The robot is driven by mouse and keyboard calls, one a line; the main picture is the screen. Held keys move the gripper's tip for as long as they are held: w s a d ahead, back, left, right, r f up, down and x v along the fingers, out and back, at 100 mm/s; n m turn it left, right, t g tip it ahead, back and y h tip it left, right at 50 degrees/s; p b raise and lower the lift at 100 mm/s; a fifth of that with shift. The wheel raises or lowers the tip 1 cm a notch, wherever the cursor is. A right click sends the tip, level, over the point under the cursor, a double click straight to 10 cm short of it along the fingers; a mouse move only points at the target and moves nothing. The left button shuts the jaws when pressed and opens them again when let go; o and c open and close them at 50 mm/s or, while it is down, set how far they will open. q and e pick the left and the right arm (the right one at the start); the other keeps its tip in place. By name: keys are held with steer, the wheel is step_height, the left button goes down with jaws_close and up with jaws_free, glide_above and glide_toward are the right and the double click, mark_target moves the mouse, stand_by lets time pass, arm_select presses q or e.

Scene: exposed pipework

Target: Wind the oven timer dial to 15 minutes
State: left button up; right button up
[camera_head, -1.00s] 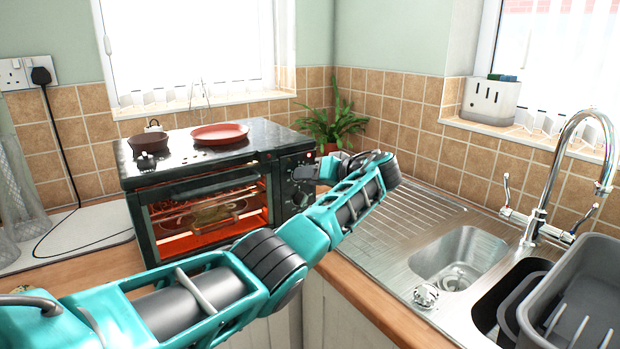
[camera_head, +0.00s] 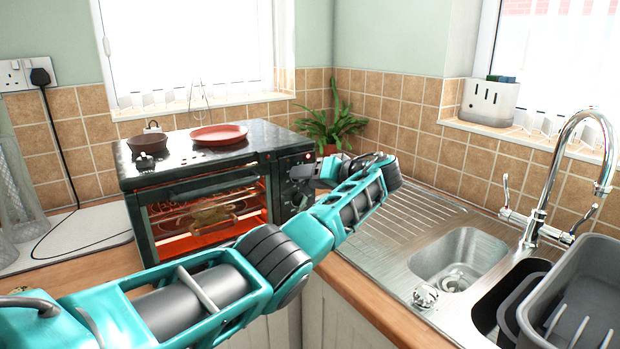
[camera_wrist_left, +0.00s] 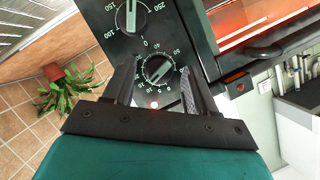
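The toaster oven (camera_head: 215,190) stands on the counter in the corner, glowing red inside. The oven timer dial (camera_wrist_left: 158,70) is a round black knob with a grey grip bar and small numbers around it, on the dark front panel. Its grip bar lies at a slant; the exact number it points to is too small to read. My left gripper (camera_wrist_left: 156,82) is at the panel, its two fingers on either side of the dial with small gaps showing. My right gripper is out of view.
A second dial (camera_wrist_left: 131,16), marked 100 to 250, is beside the timer dial. A brown pot (camera_head: 148,144) and a red plate (camera_head: 219,134) sit on the oven top. A plant (camera_head: 331,125) stands behind, and a steel sink (camera_head: 455,256) lies to the right.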

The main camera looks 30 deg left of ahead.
arm_select(q)
steer(key=b+v, duration=0.1)
steer(key=v, duration=1.2)
